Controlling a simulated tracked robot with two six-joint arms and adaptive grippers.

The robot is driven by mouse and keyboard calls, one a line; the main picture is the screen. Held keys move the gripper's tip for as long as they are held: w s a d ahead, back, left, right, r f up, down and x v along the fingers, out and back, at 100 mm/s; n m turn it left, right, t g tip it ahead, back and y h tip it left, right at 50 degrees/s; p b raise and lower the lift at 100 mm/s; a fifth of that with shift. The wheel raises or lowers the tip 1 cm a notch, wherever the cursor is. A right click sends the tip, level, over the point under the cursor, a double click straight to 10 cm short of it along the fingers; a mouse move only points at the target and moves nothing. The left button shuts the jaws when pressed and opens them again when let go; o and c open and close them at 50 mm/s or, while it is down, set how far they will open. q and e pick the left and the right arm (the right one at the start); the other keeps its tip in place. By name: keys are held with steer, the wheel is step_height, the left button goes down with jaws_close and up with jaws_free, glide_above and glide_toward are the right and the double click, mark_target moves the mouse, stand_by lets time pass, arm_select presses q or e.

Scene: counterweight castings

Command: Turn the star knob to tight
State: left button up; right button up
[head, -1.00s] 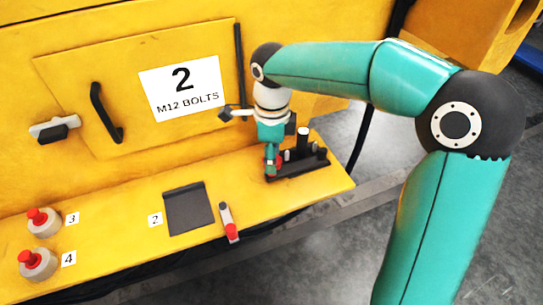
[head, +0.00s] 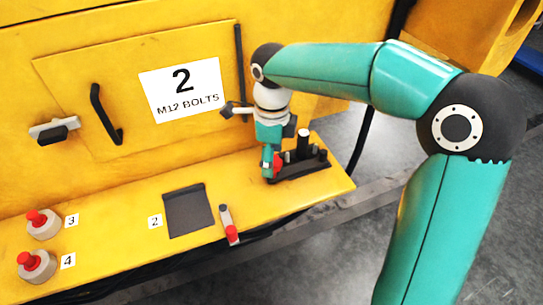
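My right gripper (head: 267,172) points down at the left end of a dark block (head: 302,166) on the yellow ledge. A small red part (head: 277,162), which looks like the star knob, shows at the right edge of the fingers. The fingers hide most of it, so its shape and any tight mark cannot be read. I cannot tell whether the fingers are closed on it or just beside it. My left gripper is not in view.
The dark block carries several upright pegs (head: 303,143) close to the right of the gripper. A red-tipped lever (head: 231,234), a dark plate (head: 188,210) and two red-topped buttons (head: 41,222) (head: 36,264) sit along the ledge. A door with a black handle (head: 105,113) stands behind.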

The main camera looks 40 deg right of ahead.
step_height(320, 180, up, 12)
stand_by(0.8)
steer(key=shift+f, duration=0.1)
stand_by(0.3)
